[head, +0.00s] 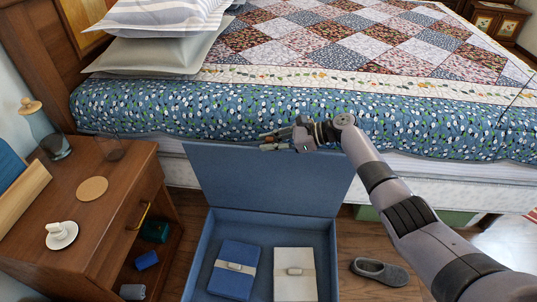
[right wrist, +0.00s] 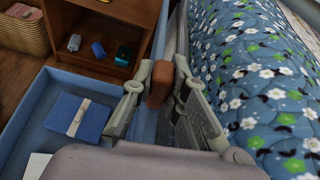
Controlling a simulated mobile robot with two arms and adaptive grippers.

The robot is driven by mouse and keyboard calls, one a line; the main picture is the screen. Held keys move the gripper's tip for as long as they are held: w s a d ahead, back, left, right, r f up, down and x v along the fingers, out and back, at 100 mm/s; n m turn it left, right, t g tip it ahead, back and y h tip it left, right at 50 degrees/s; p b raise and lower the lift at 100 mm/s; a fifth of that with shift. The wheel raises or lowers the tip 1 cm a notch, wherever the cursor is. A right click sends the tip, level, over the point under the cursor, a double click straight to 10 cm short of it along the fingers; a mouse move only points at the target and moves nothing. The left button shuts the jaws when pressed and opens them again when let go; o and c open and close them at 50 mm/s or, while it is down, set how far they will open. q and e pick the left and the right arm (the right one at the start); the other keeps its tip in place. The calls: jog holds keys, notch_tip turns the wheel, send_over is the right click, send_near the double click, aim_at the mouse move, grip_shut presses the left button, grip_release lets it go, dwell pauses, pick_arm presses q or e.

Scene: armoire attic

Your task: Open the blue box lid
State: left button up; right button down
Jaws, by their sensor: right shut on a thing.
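The blue box (head: 274,229) sits on the floor beside the bed, with its interior in view. Its blue lid (head: 265,185) stands raised, roughly upright, at the bed side of the box. My right gripper (head: 270,141) is at the top edge of the lid. In the right wrist view my right gripper (right wrist: 160,105) has its fingers on either side of the lid's edge, closed on it near a brown tab (right wrist: 160,83). A blue bundle (head: 234,271) and a white bundle (head: 295,274) lie inside the box. My left gripper is not in view.
The bed (head: 230,110) with a flowered blue cover is close behind the lid. A wooden nightstand (head: 105,225) stands left of the box, holding a cup on a saucer (head: 61,235) and a glass (head: 109,147). A grey slipper (head: 380,271) lies on the floor to the right.

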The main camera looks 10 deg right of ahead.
jog(key=shift+w+d, duration=0.25)
jog(key=shift+w, duration=0.45)
jog(key=c, duration=1.6)
grip_release()
jog(key=shift+o, duration=0.2)
jog(key=v, duration=1.2)
jog(key=shift+d, duration=0.15)
